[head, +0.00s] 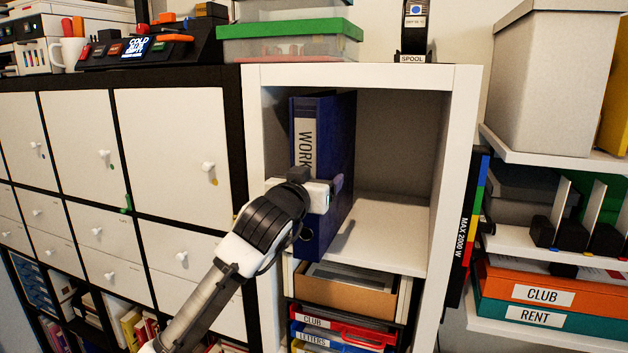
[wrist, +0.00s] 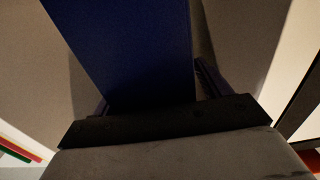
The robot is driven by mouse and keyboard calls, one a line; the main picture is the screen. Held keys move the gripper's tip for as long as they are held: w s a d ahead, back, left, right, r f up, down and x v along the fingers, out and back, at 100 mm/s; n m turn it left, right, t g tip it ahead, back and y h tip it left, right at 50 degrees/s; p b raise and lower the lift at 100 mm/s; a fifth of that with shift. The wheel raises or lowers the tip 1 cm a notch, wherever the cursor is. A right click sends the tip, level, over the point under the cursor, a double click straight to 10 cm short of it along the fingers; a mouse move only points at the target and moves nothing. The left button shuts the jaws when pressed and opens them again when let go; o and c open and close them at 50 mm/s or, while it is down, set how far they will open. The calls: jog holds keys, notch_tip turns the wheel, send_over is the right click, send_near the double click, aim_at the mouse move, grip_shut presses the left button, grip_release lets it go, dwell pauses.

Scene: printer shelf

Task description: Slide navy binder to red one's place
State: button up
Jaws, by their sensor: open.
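The navy binder (head: 343,140) stands upright at the left of the white shelf's top compartment (head: 400,125), its spine with a "WORK" label facing out. My gripper (head: 322,192) is at the lower part of the spine, covering the end of the label. In the wrist view the blue binder (wrist: 130,45) lies between the two fingers of my gripper (wrist: 155,92), one on each side. The jaws are open; contact is not clear to see. No red binder shows in either view. To the right of the navy binder the compartment is empty.
The compartment's right wall (head: 440,150) bounds the free room. Below are a cardboard tray (head: 345,293) and a red tray labelled "CLUB" (head: 345,328). A green-lidded box (head: 290,28) and a spool holder (head: 414,35) stand on top. White cabinet doors (head: 175,140) lie left.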

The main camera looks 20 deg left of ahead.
jog(key=s+b, duration=0.4)
jog(key=s, duration=0.9)
jog(key=shift+s+a, duration=0.4)
